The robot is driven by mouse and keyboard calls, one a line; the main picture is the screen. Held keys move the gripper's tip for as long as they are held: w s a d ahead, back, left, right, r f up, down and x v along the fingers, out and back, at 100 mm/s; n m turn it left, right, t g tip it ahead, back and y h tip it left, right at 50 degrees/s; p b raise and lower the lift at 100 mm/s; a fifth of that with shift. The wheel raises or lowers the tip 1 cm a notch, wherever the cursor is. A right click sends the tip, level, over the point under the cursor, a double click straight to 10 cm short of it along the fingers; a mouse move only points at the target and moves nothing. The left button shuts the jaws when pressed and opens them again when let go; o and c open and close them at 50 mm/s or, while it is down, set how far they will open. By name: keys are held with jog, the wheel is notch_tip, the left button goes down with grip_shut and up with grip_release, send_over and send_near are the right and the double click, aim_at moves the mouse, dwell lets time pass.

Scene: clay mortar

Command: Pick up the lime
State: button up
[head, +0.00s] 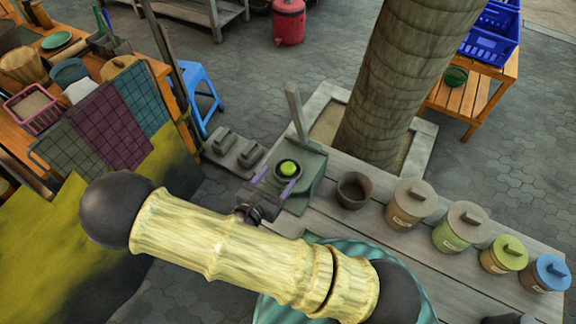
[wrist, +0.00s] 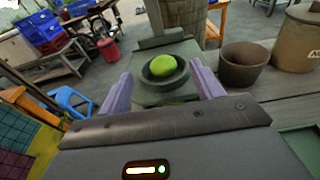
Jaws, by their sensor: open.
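The lime (head: 288,168) is bright green and round. It sits in a small dark bowl (head: 287,177) on a green-grey stand (head: 312,172) at the end of the table. In the wrist view the lime (wrist: 162,66) shows in the bowl (wrist: 180,79), ahead and between my fingers. My gripper (wrist: 165,85) is open, with one purple finger on each side of the bowl. In the head view my gripper (head: 275,180) is at the bowl, and my arm covers part of the table. I cannot tell whether the fingers touch the bowl.
A dark clay pot (head: 353,190) stands just right of the stand. Several lidded jars (head: 411,205) line the grey table (head: 375,245) further right. A thick trunk (head: 405,80) rises behind the table. A blue stool (head: 203,92) stands on the paving at left.

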aim_at(284, 171)
jog(key=p+x, duration=0.1)
jog(key=x, duration=0.3)
jog(key=shift+d+p, duration=0.15)
jog(key=shift+p, duration=0.15)
jog(key=shift+w+d+f, duration=0.1)
jog(key=shift+w+d, duration=0.1)
jog(key=shift+w, duration=0.25)
jog(key=shift+c, duration=0.5)
jog(key=c, duration=1.1)
jog(key=shift+o, duration=0.2)
jog(key=shift+r+b, duration=0.35)
jog(key=shift+r, duration=4.7)
